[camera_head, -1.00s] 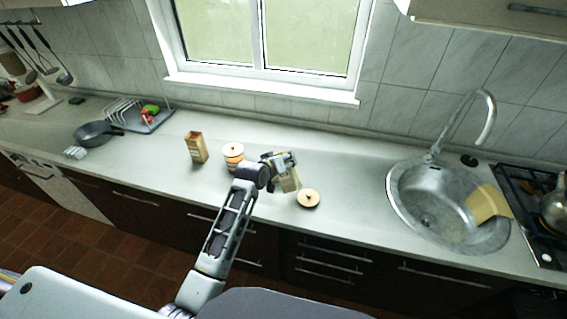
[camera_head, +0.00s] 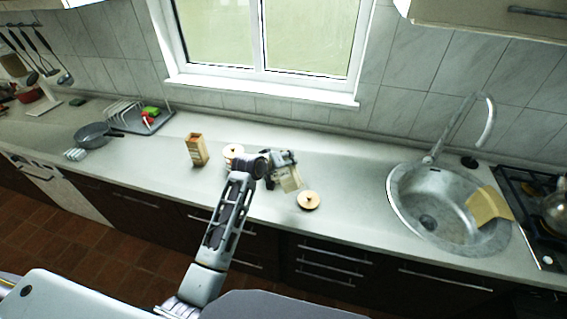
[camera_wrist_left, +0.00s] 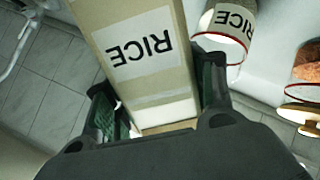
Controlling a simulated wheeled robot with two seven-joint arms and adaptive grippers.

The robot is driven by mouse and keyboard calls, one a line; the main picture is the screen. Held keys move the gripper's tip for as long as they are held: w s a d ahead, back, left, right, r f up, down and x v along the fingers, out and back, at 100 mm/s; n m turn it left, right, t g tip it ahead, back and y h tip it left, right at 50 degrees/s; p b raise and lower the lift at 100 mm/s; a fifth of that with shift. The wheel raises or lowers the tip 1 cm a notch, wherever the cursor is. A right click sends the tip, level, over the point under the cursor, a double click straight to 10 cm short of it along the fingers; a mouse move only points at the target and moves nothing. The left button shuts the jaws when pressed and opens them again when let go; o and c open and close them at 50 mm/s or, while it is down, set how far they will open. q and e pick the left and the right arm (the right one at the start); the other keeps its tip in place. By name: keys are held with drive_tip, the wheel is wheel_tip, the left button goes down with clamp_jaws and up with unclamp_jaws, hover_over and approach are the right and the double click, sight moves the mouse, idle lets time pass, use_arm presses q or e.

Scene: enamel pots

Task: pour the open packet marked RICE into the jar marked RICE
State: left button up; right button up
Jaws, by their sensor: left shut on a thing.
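My left gripper (camera_head: 281,162) is shut on the cream-brown packet marked RICE (camera_wrist_left: 145,60), which also shows in the head view (camera_head: 291,181). The packet is held between both fingers, its label upside down in the left wrist view, and it looks tilted in the head view. The jar marked RICE (camera_wrist_left: 236,22), clear with a white label and red rim, is beside the packet at the upper right of the left wrist view. In the head view I cannot make this jar out behind my gripper. My right gripper is not in view.
A lidded jar (camera_head: 232,152) stands close left of my wrist, partly hidden. Another open packet (camera_head: 197,149) stands further left. The counter between lid and sink (camera_head: 395,205) is clear.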

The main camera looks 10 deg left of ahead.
use_arm(q)
drive_tip(key=shift+w+f+n+g+h, duration=0.1)
drive_tip(key=shift+f+n+g+h, duration=0.2)
drive_tip(key=shift+g+h, duration=0.15)
idle(0.4)
drive_tip(key=shift+w+a+r+n+g+h, duration=0.15)
drive_tip(key=shift+r+n+g+h, duration=0.1)
drive_tip(key=shift+r+n+g, duration=0.25)
idle(0.5)
drive_tip(key=shift+w+a+r+n+g+h, duration=0.2)
drive_tip(key=shift+w+a+n+g+h, duration=0.15)
drive_tip(key=shift+w+a+g, duration=0.3)
idle(1.8)
drive_tip(key=shift+w+a+r+n+g+h, duration=0.25)
drive_tip(key=shift+n+g+h, duration=0.1)
drive_tip(key=shift+g+h, duration=0.15)
drive_tip(key=shift+w+a+r+n+g+h, duration=0.1)
drive_tip(key=shift+w+r+n+g+h, duration=0.2)
drive_tip(key=shift+g, duration=0.2)
idle(0.9)
drive_tip(key=shift+s, duration=0.15)
drive_tip(key=shift+r+m+t+y, duration=0.25)
drive_tip(key=shift+m+t+y, duration=0.4)
drive_tip(key=shift+t, duration=0.25)
drive_tip(key=shift+r+m+t+y, duration=0.35)
drive_tip(key=shift+m+t+y, duration=0.15)
drive_tip(key=shift+t, duration=0.2)
